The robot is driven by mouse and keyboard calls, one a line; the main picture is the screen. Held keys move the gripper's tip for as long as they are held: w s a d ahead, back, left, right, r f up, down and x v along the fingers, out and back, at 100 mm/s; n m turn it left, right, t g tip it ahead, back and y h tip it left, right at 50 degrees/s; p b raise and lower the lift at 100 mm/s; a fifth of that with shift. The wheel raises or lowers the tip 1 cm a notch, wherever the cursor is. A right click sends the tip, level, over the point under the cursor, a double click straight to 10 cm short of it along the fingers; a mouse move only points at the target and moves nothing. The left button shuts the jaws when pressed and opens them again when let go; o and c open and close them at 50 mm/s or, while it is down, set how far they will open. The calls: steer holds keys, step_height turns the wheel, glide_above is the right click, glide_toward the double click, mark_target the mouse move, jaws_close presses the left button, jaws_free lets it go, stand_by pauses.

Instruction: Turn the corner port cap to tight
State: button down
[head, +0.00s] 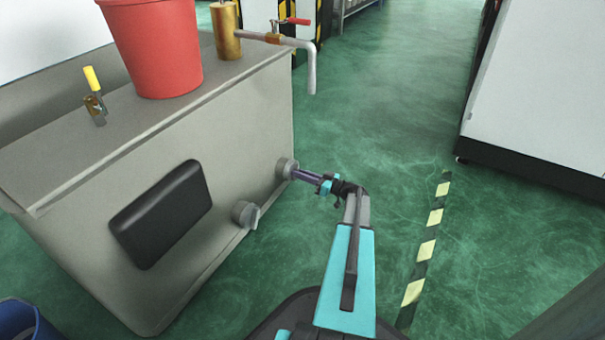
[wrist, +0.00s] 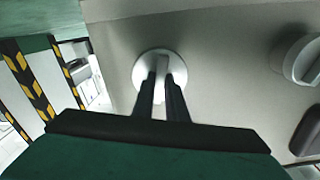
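The corner port cap (head: 287,168) is a round grey cap with a raised grip bar, near the right-hand edge of the grey tank's front face. In the wrist view the cap (wrist: 151,66) faces me, and its bar stands upright in the picture. My gripper (head: 295,173) reaches it from the right. In the wrist view the two dark fingers of my gripper (wrist: 162,80) lie on either side of the bar, with no clear gap, and look shut on it. The fingers hide part of the cap's lower face.
A second winged cap (head: 245,214) sits lower left on the tank (head: 95,215), beside a black panel (head: 162,213). A red bucket (head: 155,50), a brass tap (head: 228,32) and a yellow-handled valve (head: 94,90) are on top. The green floor to the right is open.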

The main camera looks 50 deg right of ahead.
steer(key=shift+d, duration=0.15)
steer(key=shift+m, duration=0.3)
steer(key=shift+m+p, duration=5.75)
steer(key=shift+m, duration=1.55)
steer(key=c, duration=1.8)
jaws_free()
